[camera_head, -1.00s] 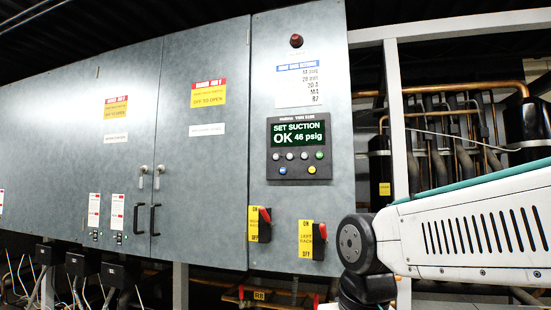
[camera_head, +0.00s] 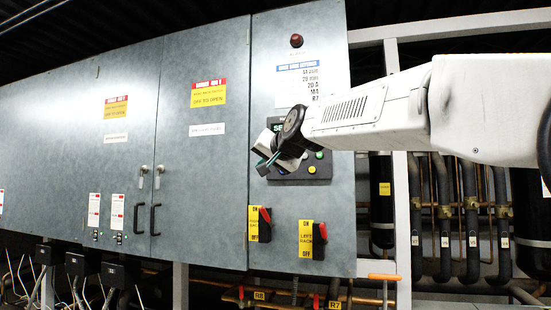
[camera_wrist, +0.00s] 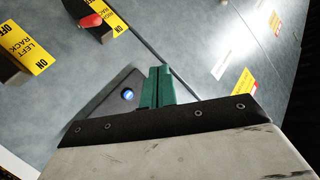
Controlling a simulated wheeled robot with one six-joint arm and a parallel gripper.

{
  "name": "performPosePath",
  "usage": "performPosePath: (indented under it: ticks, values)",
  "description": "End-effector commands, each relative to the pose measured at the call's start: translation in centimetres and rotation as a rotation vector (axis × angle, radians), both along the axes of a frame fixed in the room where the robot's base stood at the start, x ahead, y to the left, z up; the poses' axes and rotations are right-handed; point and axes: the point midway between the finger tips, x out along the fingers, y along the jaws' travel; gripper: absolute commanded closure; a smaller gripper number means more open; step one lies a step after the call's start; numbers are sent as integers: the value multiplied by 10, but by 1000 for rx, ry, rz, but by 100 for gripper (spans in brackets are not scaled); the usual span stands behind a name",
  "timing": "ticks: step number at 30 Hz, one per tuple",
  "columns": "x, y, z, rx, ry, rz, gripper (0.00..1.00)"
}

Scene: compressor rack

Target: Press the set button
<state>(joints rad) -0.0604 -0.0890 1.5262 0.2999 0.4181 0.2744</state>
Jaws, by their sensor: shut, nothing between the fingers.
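The dark control panel (camera_head: 322,178) is on the grey cabinet door, mostly hidden behind my gripper and wrist. Its yellow button (camera_head: 312,169), green button (camera_head: 320,155) and blue button (camera_head: 283,170) show; the other buttons and most of the display are covered. No label naming the set button is readable. My gripper (camera_head: 263,167) is shut and empty, its teal fingers over the panel's lower left edge in the head view. In the wrist view, the shut fingers (camera_wrist: 157,72) stand beside the lit blue button (camera_wrist: 127,95). I cannot tell whether they touch the panel.
A red lamp (camera_head: 296,40) is above. Door handles (camera_head: 154,219) are on the left. Pipes (camera_head: 470,220) stand at the right.

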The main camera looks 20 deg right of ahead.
Motion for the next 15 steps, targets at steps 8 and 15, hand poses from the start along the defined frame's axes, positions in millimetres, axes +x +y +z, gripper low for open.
performPosePath:
  ticks: [8,15]
  values:
    - [2,-4,37,76,-110,-35,100]
    - [2,-4,37,80,-110,-37,100]
